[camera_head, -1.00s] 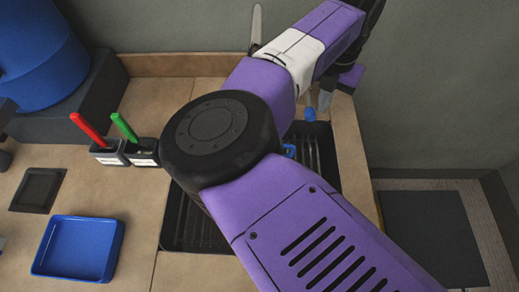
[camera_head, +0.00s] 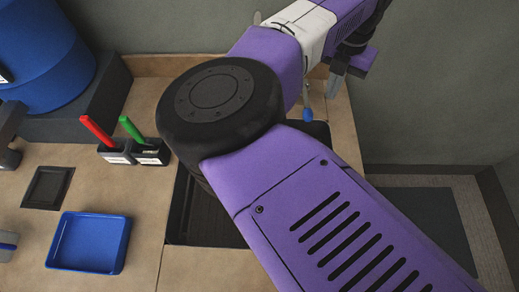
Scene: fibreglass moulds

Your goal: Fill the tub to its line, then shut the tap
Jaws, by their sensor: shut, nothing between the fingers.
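My gripper (camera_head: 336,85) is at the upper right, partly behind my purple arm; its grey fingers point down, shut and empty. A thin grey piece with a blue end (camera_head: 308,114) shows just left of it, apart from it; I cannot tell whether it is the tap. A black basin (camera_head: 205,215) is sunk in the worktop, largely hidden by my arm. I cannot make out the tub, its line or any water. A large blue drum (camera_head: 40,55) stands at the upper left, with a grey fitting (camera_head: 10,135) at the left edge.
A blue tray (camera_head: 90,242) lies front left on the tan worktop (camera_head: 130,195). A black holder (camera_head: 148,155) carries a red pen (camera_head: 97,130) and a green pen (camera_head: 131,129). A dark square plate (camera_head: 47,188) lies left. A wall stands behind; a dark mat (camera_head: 430,225) is right.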

